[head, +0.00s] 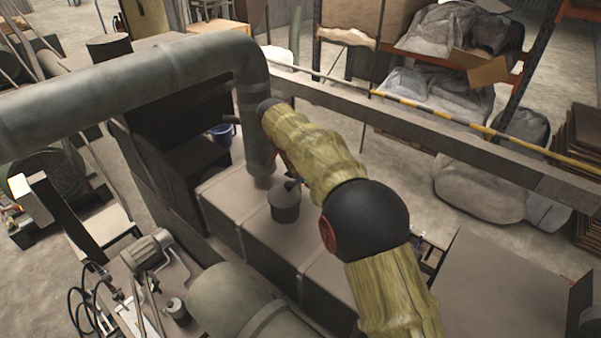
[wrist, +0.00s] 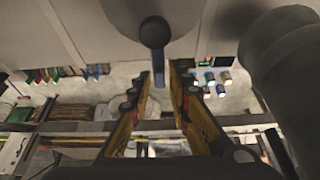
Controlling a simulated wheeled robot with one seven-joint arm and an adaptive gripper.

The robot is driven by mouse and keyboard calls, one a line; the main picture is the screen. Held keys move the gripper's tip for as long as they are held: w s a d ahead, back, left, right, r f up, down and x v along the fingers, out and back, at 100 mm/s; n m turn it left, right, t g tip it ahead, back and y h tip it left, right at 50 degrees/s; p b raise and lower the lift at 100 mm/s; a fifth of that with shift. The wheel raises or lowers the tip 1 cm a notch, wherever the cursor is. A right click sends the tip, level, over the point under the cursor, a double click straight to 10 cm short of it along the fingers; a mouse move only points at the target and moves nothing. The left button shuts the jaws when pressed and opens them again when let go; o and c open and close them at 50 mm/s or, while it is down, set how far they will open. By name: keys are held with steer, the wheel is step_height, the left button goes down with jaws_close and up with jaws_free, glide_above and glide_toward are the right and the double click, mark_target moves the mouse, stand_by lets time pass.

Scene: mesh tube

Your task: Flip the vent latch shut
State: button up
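The vent appears in the head view as a short dark round cap (head: 286,207) on top of a grey box unit. A small dark latch (head: 292,184) sticks up at its top. In the wrist view the latch lever (wrist: 156,34) has a rounded head at the top, with a narrow bar running down from it. My gripper (wrist: 160,72) is open, its two yellow-and-black fingers apart on either side of the bar's lower end. I cannot tell whether either finger touches it. In the head view my sleeved arm hides most of the gripper.
A thick grey duct (head: 160,77) bends down beside the vent; it stands at the right in the wrist view (wrist: 292,65). A grey tank (head: 235,300) lies in front. A striped yellow-and-black bar (head: 450,119) and shelves with wrapped bundles (head: 455,45) are behind.

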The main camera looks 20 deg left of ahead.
steer(key=shift+o, duration=1.1)
steer(key=v, duration=1.1)
steer(key=shift+r, duration=0.4)
steer(key=shift+s+a, duration=0.1)
steer(key=shift+s, duration=0.05)
